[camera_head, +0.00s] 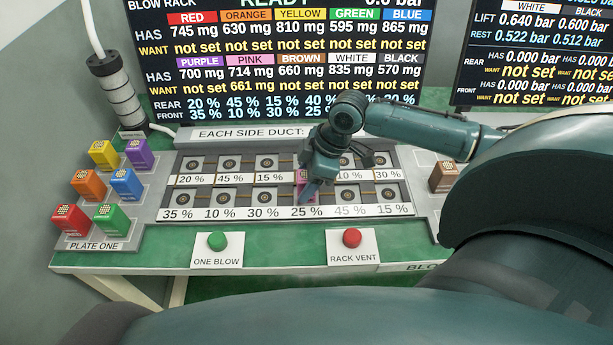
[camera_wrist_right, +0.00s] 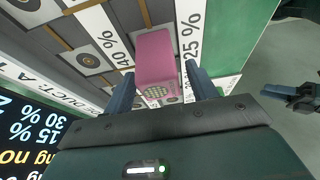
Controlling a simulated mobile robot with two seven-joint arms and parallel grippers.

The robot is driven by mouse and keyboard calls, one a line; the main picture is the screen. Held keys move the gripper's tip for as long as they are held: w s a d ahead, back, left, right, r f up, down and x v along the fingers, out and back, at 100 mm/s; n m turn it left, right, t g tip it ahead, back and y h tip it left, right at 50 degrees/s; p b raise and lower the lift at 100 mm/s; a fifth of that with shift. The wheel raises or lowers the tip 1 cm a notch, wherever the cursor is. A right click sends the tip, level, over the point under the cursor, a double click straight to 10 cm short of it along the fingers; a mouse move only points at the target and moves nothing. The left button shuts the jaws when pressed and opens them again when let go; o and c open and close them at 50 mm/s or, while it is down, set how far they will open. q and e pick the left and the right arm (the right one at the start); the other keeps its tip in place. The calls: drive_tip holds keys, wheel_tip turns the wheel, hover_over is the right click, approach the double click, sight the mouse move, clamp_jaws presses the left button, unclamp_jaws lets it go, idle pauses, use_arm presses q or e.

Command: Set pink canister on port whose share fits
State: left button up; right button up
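The pink canister (camera_head: 303,178) stands in the front row of the duct plate, at the port labelled 25 % (camera_head: 307,211). My right gripper (camera_wrist_right: 160,72) has its two fingers on either side of the pink canister (camera_wrist_right: 156,58), with narrow gaps showing beside it. In the head view my right gripper (camera_head: 318,180) hides most of the canister and the port under it. A dark jaw-like shape, apparently my left gripper (camera_wrist_right: 295,98), shows at the right of the wrist view; its opening is unclear.
Plate one (camera_head: 93,246) at the left holds several coloured canisters. A brown canister (camera_head: 443,177) stands at the right. A green button (camera_head: 217,241) and a red button (camera_head: 352,238) sit at the front. Other visible duct ports look empty. The screen (camera_head: 280,60) stands behind.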

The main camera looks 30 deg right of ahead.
use_arm(q)
drive_tip(key=shift+a+f, duration=0.1)
drive_tip(key=shift+a, duration=0.05)
use_arm(e)
drive_tip(key=v, duration=1.2)
drive_tip(key=shift+r, duration=0.15)
use_arm(q)
drive_tip(key=shift+r, duration=0.2)
